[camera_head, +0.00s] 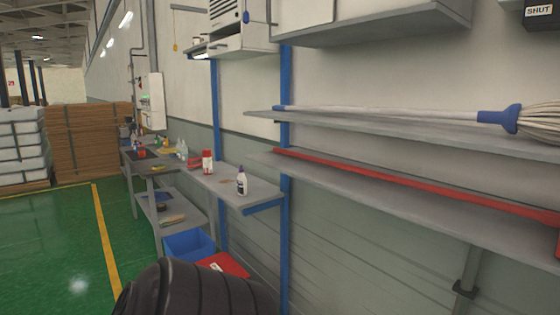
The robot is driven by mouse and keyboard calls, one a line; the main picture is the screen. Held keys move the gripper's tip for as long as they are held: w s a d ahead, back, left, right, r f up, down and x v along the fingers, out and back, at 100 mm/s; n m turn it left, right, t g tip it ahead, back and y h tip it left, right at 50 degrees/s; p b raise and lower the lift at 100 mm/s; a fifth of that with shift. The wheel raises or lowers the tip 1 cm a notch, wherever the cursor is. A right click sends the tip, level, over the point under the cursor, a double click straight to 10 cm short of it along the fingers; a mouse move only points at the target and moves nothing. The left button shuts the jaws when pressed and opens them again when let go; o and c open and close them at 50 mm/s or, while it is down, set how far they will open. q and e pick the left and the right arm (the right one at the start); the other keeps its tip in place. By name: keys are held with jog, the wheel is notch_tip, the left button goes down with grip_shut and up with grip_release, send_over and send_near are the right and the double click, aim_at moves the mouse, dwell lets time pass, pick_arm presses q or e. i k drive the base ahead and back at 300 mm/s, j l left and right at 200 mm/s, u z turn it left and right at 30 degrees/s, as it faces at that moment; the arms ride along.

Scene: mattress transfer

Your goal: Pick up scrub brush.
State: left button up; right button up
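I cannot clearly make out a scrub brush. A mop with a white handle, blue collar and pale strands (538,122) lies along the upper grey shelf (400,127) on the right. A long red-handled tool (400,182) lies on the shelf below; its right end is cut off by the picture edge. A small brownish item (227,182) lies on the grey wall shelf (258,190) near a white bottle (241,182), too small to identify. Neither of my grippers is in view.
A dark ribbed rounded object (195,292) fills the bottom centre. Behind it are a blue bin (188,244) and a red item (225,264). A workbench (140,163) with bottles stands farther left. Green floor (50,255) is open at left, before stacked pallets (85,145).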

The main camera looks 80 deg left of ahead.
aim_at(190, 166)
jog(key=u, duration=3.15)
jog(key=i+j+u, duration=0.65)
jog(key=j+u, duration=0.15)
jog(key=i+j+u, duration=0.5)
jog(key=i, duration=0.45)
jog(key=i+j+u, duration=0.1)
jog(key=i, duration=0.45)
jog(key=i+z, duration=0.35)
jog(key=i, duration=0.2)
jog(key=i+z, duration=0.4)
jog(key=i, duration=0.15)
